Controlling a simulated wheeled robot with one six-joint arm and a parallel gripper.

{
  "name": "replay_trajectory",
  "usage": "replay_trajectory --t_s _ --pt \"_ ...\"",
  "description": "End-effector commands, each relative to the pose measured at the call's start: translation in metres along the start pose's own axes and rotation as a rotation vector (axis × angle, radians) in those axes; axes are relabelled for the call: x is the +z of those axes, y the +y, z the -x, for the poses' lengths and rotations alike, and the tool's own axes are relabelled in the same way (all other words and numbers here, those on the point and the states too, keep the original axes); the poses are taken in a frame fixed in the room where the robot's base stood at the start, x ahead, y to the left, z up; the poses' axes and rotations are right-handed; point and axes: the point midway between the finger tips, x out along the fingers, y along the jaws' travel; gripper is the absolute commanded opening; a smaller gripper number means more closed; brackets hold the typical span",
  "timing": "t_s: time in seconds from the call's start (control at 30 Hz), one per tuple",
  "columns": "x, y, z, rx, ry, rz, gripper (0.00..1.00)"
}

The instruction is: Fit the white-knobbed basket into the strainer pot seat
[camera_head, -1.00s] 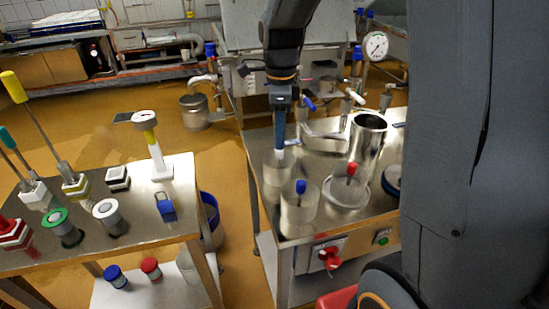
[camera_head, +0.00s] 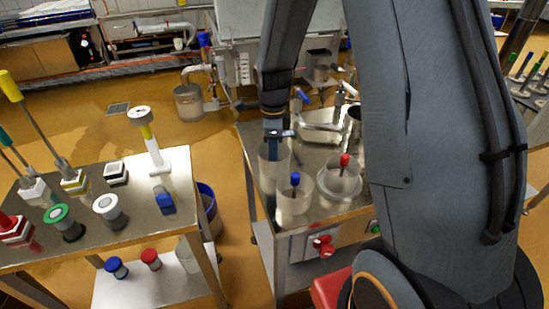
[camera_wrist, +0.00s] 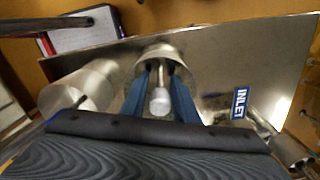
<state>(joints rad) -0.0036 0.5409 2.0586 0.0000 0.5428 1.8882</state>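The white-knobbed basket (camera_head: 266,172) is a translucent cylinder standing on the steel table. In the wrist view, its white knob (camera_wrist: 160,102) and stem rise between my gripper's two blue fingers, with its rim (camera_wrist: 160,52) beyond. My gripper (camera_head: 272,150) points down into the basket's open top. The fingers look apart, one on each side of the knob, with visible gaps. A blue-knobbed basket (camera_head: 295,199) stands in front, and a red-knobbed basket (camera_head: 342,178) stands in a wider round dish to the right. A steel pot (camera_head: 354,122) is mostly hidden by my arm. I cannot tell which part is the strainer pot seat.
An INLET label (camera_wrist: 240,102) shows in the wrist view. A separate table (camera_head: 135,212) at left holds several stamps and a blue padlock-like item.

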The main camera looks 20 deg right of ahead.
Motion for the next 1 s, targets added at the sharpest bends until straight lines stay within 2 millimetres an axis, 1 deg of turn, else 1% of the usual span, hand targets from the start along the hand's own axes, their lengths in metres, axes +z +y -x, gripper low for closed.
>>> replay_trajectory --t_s 0.03,0.13,0.4,0.57,0.87,1.0 --pt "-0.0003 0.0007 -0.005 0.002 0.001 0.0 0.27" --pt "-0.0003 0.0006 -0.0117 0.001 0.0 0.0 0.27" --pt "-0.0001 0.0 -0.0135 -0.001 0.0 0.0 0.27" --pt "-0.0001 0.0001 -0.0134 -0.001 0.0 0.0 0.0" --pt "-0.0001 -0.0001 -0.0128 -0.001 0.0 0.0 0.0" --pt "0.0002 -0.0011 -0.0047 -0.004 -0.001 0.0 0.0"
